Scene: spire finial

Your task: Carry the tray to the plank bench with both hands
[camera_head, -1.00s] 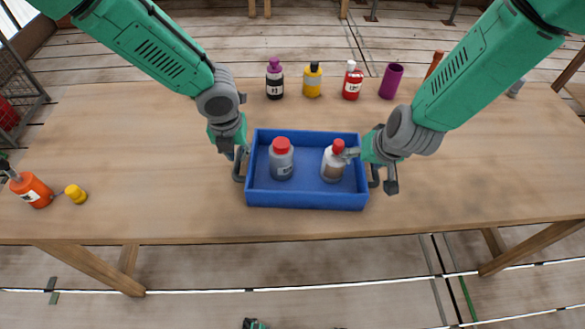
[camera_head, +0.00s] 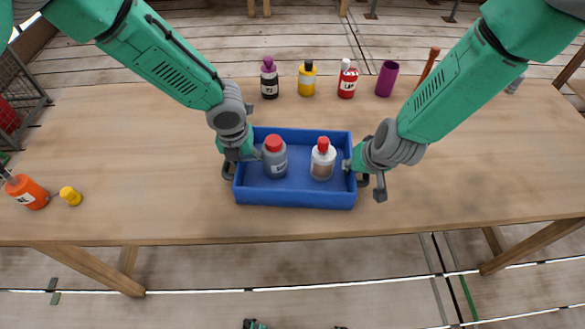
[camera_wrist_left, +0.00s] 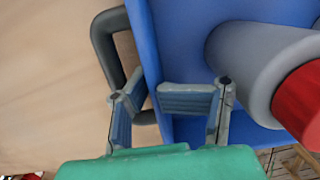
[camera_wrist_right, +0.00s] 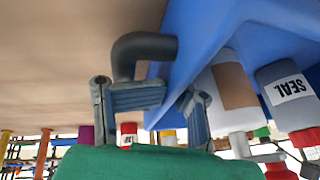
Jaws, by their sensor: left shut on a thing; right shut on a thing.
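The blue tray (camera_head: 295,200) is in the middle of the head view, over the front part of the table. It carries a grey bottle with a red cap (camera_head: 275,158) and a white and brown bottle with a red cap (camera_head: 322,162), both upright. My left gripper (camera_head: 235,160) is shut on the tray's left side, by its dark handle (camera_wrist_left: 104,48). My right gripper (camera_head: 362,170) is shut on the right side, by the other handle (camera_wrist_right: 145,46). The tray looks level. I cannot tell whether its underside touches the table.
The wooden table (camera_head: 150,140) has several things along its back: a purple-capped bottle (camera_head: 269,80), a yellow bottle (camera_head: 307,80), a red bottle (camera_head: 347,82) and a purple cup (camera_head: 387,79). The right side is mostly clear.

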